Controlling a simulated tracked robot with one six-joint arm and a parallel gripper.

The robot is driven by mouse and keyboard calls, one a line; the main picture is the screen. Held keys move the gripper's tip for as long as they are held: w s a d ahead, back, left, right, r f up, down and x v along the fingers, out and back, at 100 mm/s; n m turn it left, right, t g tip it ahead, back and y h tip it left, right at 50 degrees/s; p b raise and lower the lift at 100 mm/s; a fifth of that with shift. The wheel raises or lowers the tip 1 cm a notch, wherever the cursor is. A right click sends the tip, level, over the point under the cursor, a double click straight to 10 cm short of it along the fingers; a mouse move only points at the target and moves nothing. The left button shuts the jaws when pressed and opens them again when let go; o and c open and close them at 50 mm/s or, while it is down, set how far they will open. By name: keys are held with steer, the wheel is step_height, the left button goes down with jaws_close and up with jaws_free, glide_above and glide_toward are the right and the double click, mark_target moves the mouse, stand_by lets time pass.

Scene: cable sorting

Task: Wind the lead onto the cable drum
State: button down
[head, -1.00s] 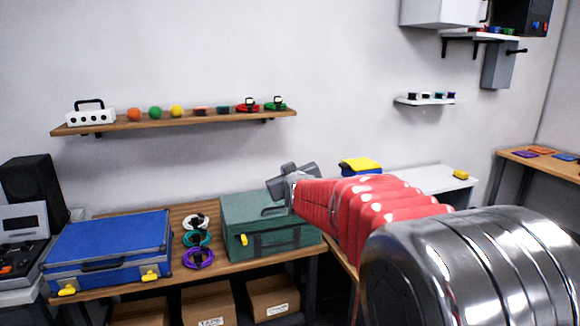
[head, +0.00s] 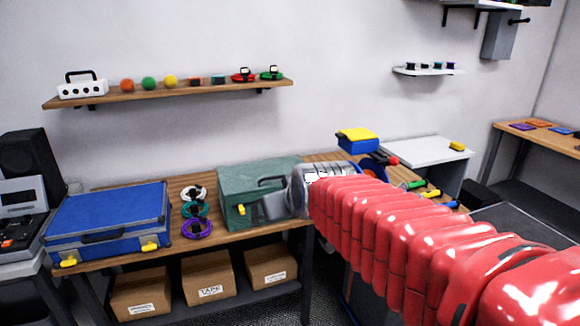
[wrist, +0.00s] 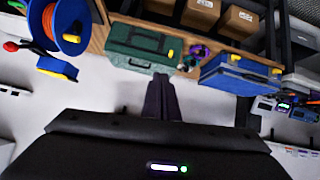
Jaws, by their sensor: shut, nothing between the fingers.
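The blue cable drum (head: 374,168) stands on the right part of the bench in the head view, partly hidden behind my red arm. The wrist view shows the drum (wrist: 75,18) at the upper left, with orange cable (wrist: 48,20), which looks like the lead, inside its rim. A red knob-like piece (wrist: 12,46) sticks out beside it. My gripper (wrist: 158,78) is shut and empty, well apart from the drum. In the head view my arm's grey end is in front of the green toolbox (head: 245,190); the fingertips cannot be made out there. The lead's free end is not clear.
A blue case (head: 105,222) and several cable coils (head: 197,228) stand left of the toolbox. A blue box with a yellow top (head: 358,140) is behind the drum. Several coloured-handled tools (head: 432,194) lie right of my arm. Cardboard boxes (head: 208,278) sit below.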

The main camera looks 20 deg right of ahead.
steer(key=s+a+f+g, duration=0.1)
steer(key=s+f, duration=0.3)
steer(key=s, duration=0.7)
steer(key=s+a+f+m+g, duration=0.1)
steer(key=s+f+g, duration=0.2)
steer(key=s, duration=0.8)
step_height(320, 180, down, 2)
steer(key=shift+s+f+g, duration=0.2)
steer(key=shift+s+g, duration=0.05)
steer(key=shift+g, duration=0.15)
